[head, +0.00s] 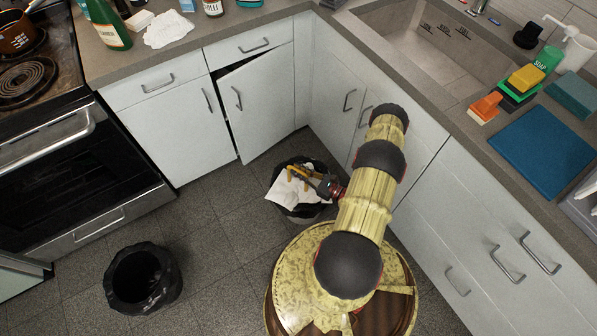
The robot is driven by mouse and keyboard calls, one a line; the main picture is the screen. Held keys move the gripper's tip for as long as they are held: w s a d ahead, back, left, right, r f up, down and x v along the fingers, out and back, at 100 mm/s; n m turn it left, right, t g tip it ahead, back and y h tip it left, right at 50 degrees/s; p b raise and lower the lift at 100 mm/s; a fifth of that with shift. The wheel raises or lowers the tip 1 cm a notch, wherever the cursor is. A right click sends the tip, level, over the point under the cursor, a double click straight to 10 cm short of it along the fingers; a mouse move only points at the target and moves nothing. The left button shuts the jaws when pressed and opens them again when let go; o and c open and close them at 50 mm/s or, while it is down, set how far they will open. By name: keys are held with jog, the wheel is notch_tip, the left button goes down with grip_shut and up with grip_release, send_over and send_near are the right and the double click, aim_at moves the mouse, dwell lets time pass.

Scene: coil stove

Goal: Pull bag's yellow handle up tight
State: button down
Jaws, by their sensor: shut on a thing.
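A bin lined with a black bag (299,211) stands on the floor in the corner between the two cabinet runs. White paper (288,190) pokes out of its top and hangs over the near left rim. The yellow handle (293,169) shows as a small strip at the bag's top. My gripper (318,184) reaches in from the right at the bag's mouth and is shut on the yellow handle. The exact grip point is small and partly hidden by my fingers.
A second black-bagged bin (143,279) stands on the floor at the lower left. A cabinet door (255,105) hangs slightly ajar behind the first bin. The oven (70,165) is at left, the sink (425,60) at upper right. Floor between the bins is clear.

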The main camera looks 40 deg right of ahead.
jog(key=c, duration=1.8)
grip_release()
jog(key=v, duration=1.2)
jog(key=shift+d+r, duration=0.1)
